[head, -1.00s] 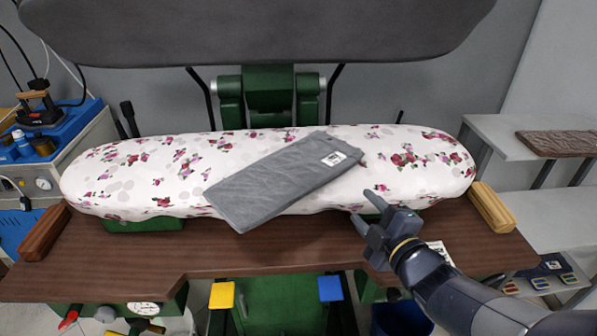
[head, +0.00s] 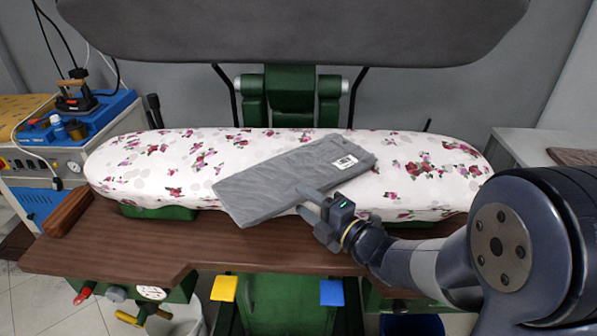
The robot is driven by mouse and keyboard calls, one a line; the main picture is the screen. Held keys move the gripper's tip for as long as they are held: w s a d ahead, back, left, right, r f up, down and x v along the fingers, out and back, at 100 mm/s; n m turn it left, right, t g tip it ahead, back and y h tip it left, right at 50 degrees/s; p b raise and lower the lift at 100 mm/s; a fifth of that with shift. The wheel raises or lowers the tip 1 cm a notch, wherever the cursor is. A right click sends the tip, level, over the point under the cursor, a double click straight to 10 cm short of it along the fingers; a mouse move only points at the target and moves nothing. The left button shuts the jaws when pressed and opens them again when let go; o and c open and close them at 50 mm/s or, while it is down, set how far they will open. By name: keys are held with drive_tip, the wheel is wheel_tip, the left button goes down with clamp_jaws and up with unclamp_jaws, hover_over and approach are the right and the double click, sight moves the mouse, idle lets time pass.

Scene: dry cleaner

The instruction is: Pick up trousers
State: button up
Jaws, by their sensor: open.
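The grey folded trousers (head: 285,176) lie slantwise on the white floral ironing board (head: 190,165), with a white label near their upper right end. Their lower left end reaches over the board's front edge. My gripper (head: 305,203) is open at the lower right edge of the trousers, its fingers pointing left. In the picture the fingers overlap that edge. I cannot tell whether they touch the cloth or straddle it.
The dark padded press head (head: 290,30) hangs above the back of the board. A brown wooden ledge (head: 150,240) runs along the front. An iron (head: 75,95) stands on a blue unit at left. A pale shelf (head: 535,145) is at right, partly behind my arm.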

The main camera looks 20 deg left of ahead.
sight(293, 191)
drive_tip(key=x, duration=0.4)
drive_tip(key=shift+p, duration=0.35)
drive_tip(key=shift+c, duration=0.6)
clamp_jaws()
